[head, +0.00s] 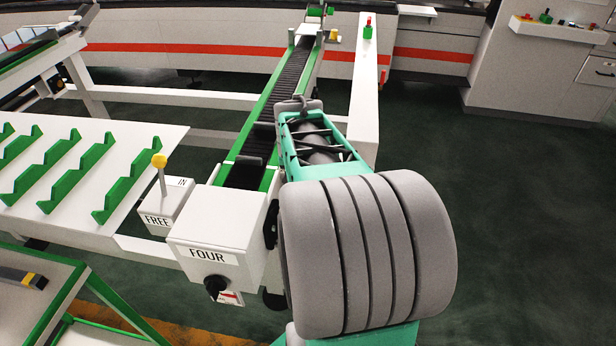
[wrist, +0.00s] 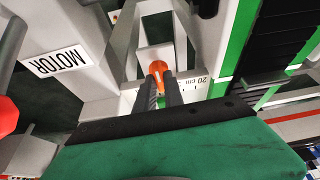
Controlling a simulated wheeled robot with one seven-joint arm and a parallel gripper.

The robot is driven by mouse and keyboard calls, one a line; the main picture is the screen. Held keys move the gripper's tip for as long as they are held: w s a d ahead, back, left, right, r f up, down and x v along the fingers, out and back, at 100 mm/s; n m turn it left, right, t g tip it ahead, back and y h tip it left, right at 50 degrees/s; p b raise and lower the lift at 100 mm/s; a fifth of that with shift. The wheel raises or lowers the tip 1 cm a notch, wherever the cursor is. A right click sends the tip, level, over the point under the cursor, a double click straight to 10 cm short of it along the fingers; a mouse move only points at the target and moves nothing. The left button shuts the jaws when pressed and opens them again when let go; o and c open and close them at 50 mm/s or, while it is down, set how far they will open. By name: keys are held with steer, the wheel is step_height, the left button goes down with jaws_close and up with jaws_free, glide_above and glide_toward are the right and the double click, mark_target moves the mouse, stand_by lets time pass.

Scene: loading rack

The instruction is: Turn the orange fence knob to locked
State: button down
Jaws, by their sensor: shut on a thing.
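The orange fence knob (wrist: 158,68) shows in the wrist view, just above the picture's middle, against a white and grey bracket. My gripper (wrist: 159,86) has its two dark fingers closed around the near part of the knob, one on each side. The fingers hide part of the knob. A "20 cm" scale (wrist: 195,84) is just right of the fingers. In the head view my arm covers the area, and I cannot make out the knob or the fingertips there.
In the wrist view a MOTOR label (wrist: 55,60) and a red button (wrist: 8,116) are on the left. In the head view a conveyor (head: 283,88) runs away from me. A box marked FOUR (head: 215,225) and a yellow-topped lever (head: 160,162) stand left of my arm.

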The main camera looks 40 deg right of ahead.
steer(key=shift+r+m, duration=0.1)
steer(key=shift+m, duration=0.2)
steer(key=c, duration=1.4)
jaws_free()
steer(key=shift+c, duration=0.2)
steer(key=v, duration=0.7)
steer(key=shift+r+b, duration=0.35)
